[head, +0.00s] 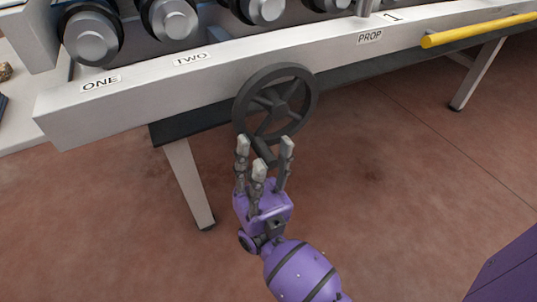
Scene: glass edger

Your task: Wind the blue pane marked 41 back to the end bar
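A dark spoked handwheel (311,104) is mounted on the front of the long pale machine rail. Its crank handle (263,150) sticks out from the lower part of the wheel. My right gripper (264,154), purple with grey fingers, is just below the wheel. Its fingers are spread apart and point up at the handle, whose end lies between them in the picture. I cannot tell whether any finger touches it. The blue pane marked 41 and the end bar are not visible. My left gripper is not in view.
The rail (225,72) carries labels ONE, TWO, PROP and 1. Several grey rollers (172,20) stand behind it. A yellow bar (480,30) runs along its right part. Machine legs stand at left (188,183) and right (478,75). The reddish floor (400,180) is clear.

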